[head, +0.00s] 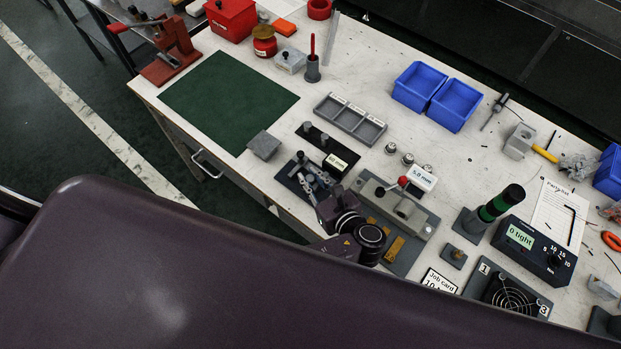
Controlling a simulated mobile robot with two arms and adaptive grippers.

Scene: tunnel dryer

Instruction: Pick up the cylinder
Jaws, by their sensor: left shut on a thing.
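My left gripper (312,183) reaches over the bench from the lower middle, its silver fingers pointing up-left over a small dark fixture. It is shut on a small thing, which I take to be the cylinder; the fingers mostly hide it. I cannot tell whether it is clear of the fixture. Several small metal cylinders (408,160) stand apart on the bench, beside the 5.0 mm sign (422,178). My right gripper is not in view.
A grey fixture with a red-knobbed lever (403,182) stands right of my gripper. A black pegged plate (328,145), grey tray (350,119) and grey block (264,146) lie near it. Blue bins (453,105) stand further back. The green mat (228,100) is clear.

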